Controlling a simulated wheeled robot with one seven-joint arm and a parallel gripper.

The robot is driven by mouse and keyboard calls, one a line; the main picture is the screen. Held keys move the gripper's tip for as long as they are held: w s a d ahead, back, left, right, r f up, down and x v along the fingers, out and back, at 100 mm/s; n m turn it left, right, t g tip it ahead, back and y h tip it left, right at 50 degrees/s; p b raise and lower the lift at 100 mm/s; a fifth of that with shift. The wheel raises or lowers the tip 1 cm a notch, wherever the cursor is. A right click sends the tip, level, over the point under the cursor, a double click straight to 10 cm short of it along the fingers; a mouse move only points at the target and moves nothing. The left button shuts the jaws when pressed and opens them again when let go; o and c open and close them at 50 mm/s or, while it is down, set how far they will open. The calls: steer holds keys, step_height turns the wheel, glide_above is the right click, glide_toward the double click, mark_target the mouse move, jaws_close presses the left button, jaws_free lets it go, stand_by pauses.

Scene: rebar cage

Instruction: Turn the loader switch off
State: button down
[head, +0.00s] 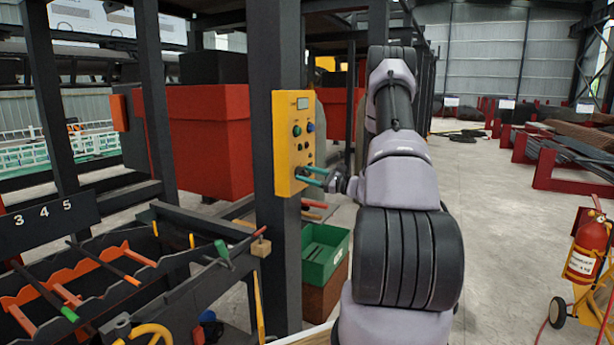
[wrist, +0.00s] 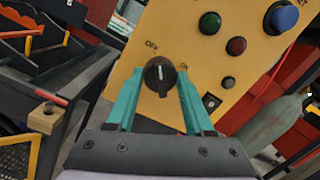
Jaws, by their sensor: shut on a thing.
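The loader switch (wrist: 159,77) is a black rotary knob with a white pointer mark on a yellow control panel (head: 288,155). In the wrist view its pointer stands roughly upright, near the OFF label at the upper left; the ON label is to the right. My gripper (wrist: 159,80) has one teal finger on each side of the knob and is shut on it. In the head view, my gripper (head: 314,176) reaches the lower right of the panel from the right, and the knob is too small to make out.
Green, red and blue buttons (wrist: 285,17) sit above the knob on the panel. A dark post (head: 276,240) carries the panel. A green bin (head: 325,250) stands below, and a tool rack (head: 90,285) is at left.

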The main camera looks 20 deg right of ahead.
steer(key=shift+d+f+n, duration=0.1)
steer(key=shift+n, duration=0.6)
steer(key=shift+c, duration=1.4)
jaws_free()
steer(key=v, duration=1)
steer(key=shift+s+d, duration=0.25)
